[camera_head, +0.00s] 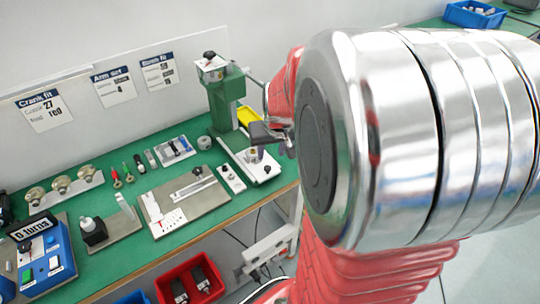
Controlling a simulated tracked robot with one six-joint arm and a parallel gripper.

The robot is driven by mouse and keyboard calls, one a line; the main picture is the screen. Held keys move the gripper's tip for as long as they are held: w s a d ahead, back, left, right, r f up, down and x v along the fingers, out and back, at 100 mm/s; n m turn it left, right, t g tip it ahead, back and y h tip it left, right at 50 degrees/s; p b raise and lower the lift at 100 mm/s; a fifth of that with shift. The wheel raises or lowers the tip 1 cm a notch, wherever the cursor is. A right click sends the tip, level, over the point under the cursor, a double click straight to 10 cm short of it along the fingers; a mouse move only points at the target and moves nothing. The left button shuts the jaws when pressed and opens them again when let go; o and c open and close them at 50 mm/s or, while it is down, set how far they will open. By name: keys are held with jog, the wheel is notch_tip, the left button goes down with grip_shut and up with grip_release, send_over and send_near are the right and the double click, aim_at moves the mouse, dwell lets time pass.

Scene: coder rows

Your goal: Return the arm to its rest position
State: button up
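My arm fills the right half of the view, with a large chrome joint in front and red links behind and below it. My gripper (268,133) shows only in part, as dark grey pieces at the left edge of the chrome joint. It is above the right end of the green bench (120,190), close in the picture to the green press (224,98). The joint hides the rest of it, so its opening and anything in it cannot be made out.
Fixtures and plates (185,202) cover much of the bench. A blue control box (48,262) stands at the front left. A red bin (190,280) is below the bench. A blue bin (474,14) is on another green surface at the back right. Grey floor shows at the lower right.

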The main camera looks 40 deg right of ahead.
jog(key=shift+v, duration=0.8)
jog(key=s+a+r+n+y, duration=0.1)
jog(key=s+a+r, duration=0.3)
jog(key=a, duration=0.7)
jog(key=s+a+r+n+t+y, duration=0.1)
jog(key=s+a+r+n, duration=0.3)
jog(key=s+a, duration=0.3)
jog(key=a+r, duration=0.1)
jog(key=a, duration=0.4)
jog(key=shift+s+t, duration=0.3)
jog(key=shift+s, duration=0.1)
jog(key=shift+d, duration=0.1)
